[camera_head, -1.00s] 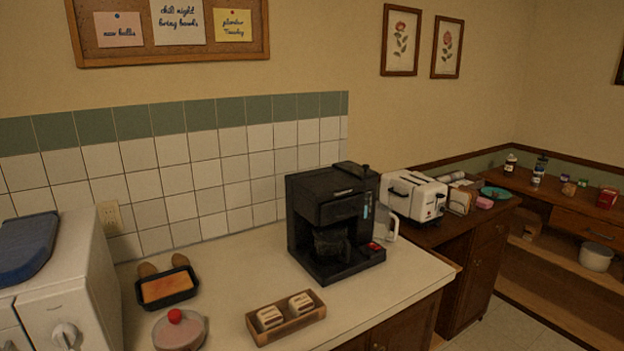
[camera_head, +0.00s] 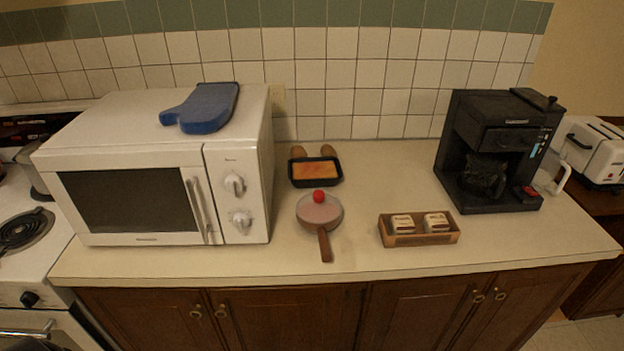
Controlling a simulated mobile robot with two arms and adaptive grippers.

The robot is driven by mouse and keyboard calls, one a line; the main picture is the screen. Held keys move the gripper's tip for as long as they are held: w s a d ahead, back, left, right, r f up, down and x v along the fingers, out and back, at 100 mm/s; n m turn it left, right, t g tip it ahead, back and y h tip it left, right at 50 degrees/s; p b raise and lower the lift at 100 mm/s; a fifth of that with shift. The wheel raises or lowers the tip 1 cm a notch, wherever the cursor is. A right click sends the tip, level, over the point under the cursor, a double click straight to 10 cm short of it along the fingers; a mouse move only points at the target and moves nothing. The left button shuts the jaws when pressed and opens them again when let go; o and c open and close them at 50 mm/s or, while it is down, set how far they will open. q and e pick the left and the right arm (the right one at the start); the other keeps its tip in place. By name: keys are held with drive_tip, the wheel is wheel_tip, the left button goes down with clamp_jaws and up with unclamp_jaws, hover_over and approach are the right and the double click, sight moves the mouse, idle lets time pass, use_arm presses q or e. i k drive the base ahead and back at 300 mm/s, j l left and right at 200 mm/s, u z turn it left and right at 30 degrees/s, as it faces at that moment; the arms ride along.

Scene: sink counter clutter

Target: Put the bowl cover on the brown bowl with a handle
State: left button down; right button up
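A round, pale pinkish cover (camera_head: 306,213) with a red knob (camera_head: 319,196) is near the middle of the counter. A brown handle (camera_head: 326,246) sticks out from beneath it toward the counter's front edge. The cover appears to lie over the brown bowl, whose body is mostly hidden; I cannot tell how closely it is seated. Neither of my grippers is in view.
A white microwave (camera_head: 125,200) with a blue oven mitt (camera_head: 205,107) stands left. A dark baking dish (camera_head: 301,180) is behind the cover. A wooden tray (camera_head: 422,240) and black coffee maker (camera_head: 497,203) are right. Bare counter (camera_head: 390,180) lies between.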

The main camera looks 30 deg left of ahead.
sight(316, 205)
drive_tip(key=i+l+u, duration=0.1)
drive_tip(key=u, duration=0.35)
drive_tip(key=i+l+u, duration=0.1)
drive_tip(key=l+u, duration=0.2)
drive_tip(key=u, duration=0.2)
drive_tip(key=l+u, duration=0.25)
drive_tip(key=u, duration=0.2)
